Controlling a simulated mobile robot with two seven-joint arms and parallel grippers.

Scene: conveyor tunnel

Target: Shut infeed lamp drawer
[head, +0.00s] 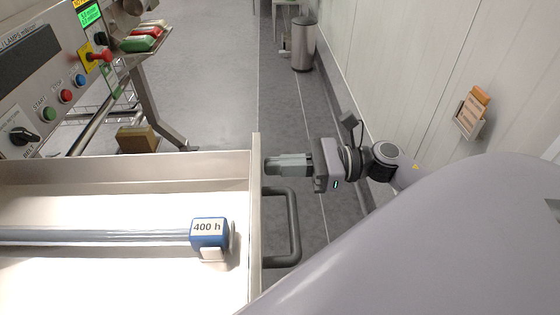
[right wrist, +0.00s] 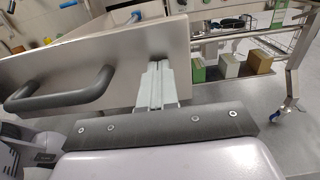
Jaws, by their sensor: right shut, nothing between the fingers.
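The infeed lamp drawer (head: 255,160) stands pulled out at the lower left of the head view. A lamp tube with a blue end block (head: 208,233) marked "400 h" lies in it. A grey bar handle (head: 293,228) is on the drawer's front panel. My right gripper (head: 268,165) is shut and empty, its fingertips at the front panel, beyond the handle in the head view. In the right wrist view the fingers (right wrist: 159,72) point at the panel (right wrist: 130,55), with the handle (right wrist: 62,93) to their left. I cannot tell if they touch. My left gripper is not in view.
A control panel (head: 60,75) with buttons and a red switch is at the upper left. A wall pocket (head: 470,115) with an orange card hangs on the right wall. A bin (head: 303,45) stands at the back. The floor between is clear.

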